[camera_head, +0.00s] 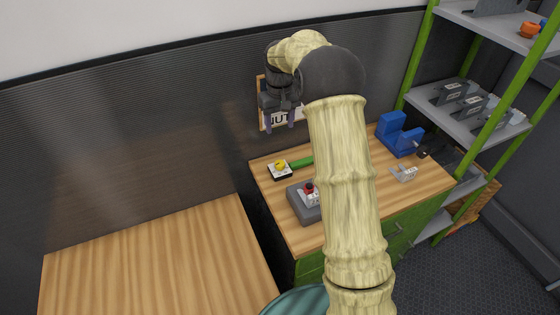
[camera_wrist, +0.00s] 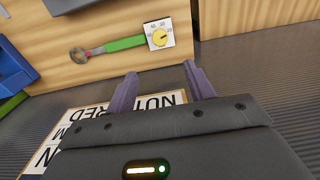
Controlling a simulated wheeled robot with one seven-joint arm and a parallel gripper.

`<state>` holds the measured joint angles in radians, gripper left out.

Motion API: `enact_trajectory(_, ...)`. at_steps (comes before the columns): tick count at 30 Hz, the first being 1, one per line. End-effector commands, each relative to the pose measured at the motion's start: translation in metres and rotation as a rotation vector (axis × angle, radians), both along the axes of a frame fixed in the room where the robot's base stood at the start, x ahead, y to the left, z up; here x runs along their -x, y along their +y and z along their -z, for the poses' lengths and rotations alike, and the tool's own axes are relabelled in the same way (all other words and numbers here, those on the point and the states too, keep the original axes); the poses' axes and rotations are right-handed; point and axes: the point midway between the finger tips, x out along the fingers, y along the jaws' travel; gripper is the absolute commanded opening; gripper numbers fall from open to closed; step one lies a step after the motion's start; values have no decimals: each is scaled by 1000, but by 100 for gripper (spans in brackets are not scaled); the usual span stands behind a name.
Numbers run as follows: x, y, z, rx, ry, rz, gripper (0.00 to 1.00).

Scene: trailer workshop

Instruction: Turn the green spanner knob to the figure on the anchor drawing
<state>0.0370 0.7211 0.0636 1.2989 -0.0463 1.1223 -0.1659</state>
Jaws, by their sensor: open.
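A spanner with a green handle (camera_wrist: 125,44) and a grey head lies on the wooden worktop. In the head view the dial (camera_head: 280,166) and the green handle (camera_head: 301,163) are near the worktop's back left. My gripper (camera_wrist: 162,82) is open and empty, apart from the knob. In the head view my gripper (camera_head: 281,119) hangs in front of the wall sign. I cannot make out an anchor drawing.
A grey block with a red knob (camera_head: 309,188), a blue vise-like thing (camera_head: 398,136) and a small grey-white piece (camera_head: 404,174) stand on the worktop. A green-framed shelf (camera_head: 462,118) is at right.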

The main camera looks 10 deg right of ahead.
Motion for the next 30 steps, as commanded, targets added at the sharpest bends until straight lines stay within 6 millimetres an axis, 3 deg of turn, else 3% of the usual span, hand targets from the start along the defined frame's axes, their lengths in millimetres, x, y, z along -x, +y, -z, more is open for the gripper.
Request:
enact_trajectory(24, 2, 0, 137, 1, 5, 0, 53)
enact_trajectory(30, 1, 0, 161, 0, 2, 1, 53)
